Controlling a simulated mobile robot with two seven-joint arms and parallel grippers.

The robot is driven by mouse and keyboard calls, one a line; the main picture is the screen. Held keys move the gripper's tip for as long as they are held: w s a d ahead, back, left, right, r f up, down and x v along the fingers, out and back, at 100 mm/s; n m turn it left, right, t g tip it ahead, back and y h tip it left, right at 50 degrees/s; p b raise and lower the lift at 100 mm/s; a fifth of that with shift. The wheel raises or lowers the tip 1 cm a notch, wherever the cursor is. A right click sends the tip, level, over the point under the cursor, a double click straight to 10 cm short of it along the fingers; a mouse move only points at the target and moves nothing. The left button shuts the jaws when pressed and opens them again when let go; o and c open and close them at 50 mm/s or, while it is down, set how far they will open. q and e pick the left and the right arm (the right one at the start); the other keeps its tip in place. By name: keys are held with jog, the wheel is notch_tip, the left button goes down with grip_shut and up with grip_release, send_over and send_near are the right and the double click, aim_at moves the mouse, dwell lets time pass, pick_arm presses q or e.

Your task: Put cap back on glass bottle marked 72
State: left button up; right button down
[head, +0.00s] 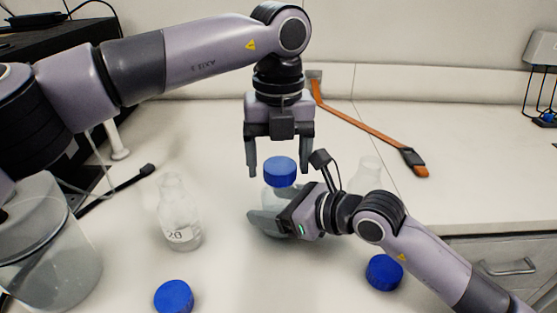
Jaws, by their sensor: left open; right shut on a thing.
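A glass bottle (270,197) stands in the middle of the bench, with a blue cap (280,171) on its top. I cannot tell whether the cap is threaded down. My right gripper (264,224) is shut on the bottle's body from the right, hiding its lower part and any number. My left gripper (279,170) points down from above, open, with its fingers on either side of the cap and apparently clear of it. I cannot read 72 on any bottle.
An uncapped bottle marked 20 (178,215) stands left. Another clear bottle (367,174) stands behind my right wrist. Loose blue caps lie at front left (174,297) and right (384,272). An orange-handled tool (365,127) lies at the back.

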pick_arm(q)
jog(key=r, duration=0.4)
jog(key=shift+s+d, duration=0.15)
jog(key=shift+d, duration=0.1)
pick_arm(e)
jog(key=shift+f, duration=0.1)
pick_arm(q)
jog(key=shift+a, duration=0.1)
jog(key=shift+c, duration=0.4)
jog(key=shift+r+n, duration=1.6)
jog(key=shift+r, duration=0.1)
jog(key=shift+f, duration=0.1)
jog(key=shift+f, duration=3.95)
